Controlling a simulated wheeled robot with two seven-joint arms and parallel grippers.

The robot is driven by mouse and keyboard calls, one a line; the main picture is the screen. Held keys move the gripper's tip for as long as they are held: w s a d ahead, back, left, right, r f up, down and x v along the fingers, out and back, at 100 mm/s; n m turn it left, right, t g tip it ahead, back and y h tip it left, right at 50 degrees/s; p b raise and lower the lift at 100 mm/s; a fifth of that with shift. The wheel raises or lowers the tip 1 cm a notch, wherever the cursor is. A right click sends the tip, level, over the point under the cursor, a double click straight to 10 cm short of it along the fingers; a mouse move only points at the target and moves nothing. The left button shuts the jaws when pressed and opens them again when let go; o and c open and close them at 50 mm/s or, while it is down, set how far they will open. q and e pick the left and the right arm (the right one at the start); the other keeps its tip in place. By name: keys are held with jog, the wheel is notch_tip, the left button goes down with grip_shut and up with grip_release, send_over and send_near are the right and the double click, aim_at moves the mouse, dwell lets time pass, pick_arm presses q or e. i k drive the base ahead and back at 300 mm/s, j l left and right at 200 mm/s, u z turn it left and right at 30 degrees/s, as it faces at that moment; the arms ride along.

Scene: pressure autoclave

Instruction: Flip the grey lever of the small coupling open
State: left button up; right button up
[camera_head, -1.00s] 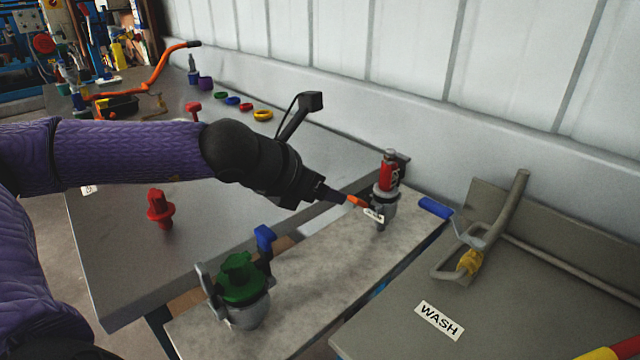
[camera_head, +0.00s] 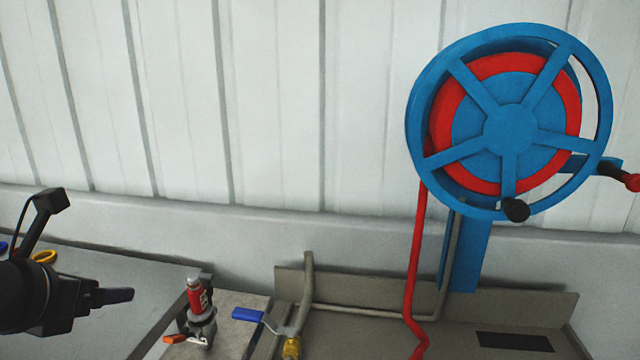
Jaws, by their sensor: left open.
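The small coupling (camera_head: 201,312) stands upright on the pale bench strip at the lower left, with a red plug in its grey body. An orange-tipped piece (camera_head: 175,339) sticks out low on its left side. The grey lever is too small to tell apart from the grey body. My left gripper (camera_head: 122,295) is open, left of the coupling and apart from it, with its dark fingers pointing right. My right gripper is not in view.
A blue-handled valve (camera_head: 248,314) and bent pipe (camera_head: 306,285) stand right of the coupling, by a grey wash table (camera_head: 360,335). A yellow ring (camera_head: 44,257) lies far left.

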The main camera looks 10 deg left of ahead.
aim_at(205, 279)
jog(key=k+l, duration=0.8)
jog(key=l, duration=0.15)
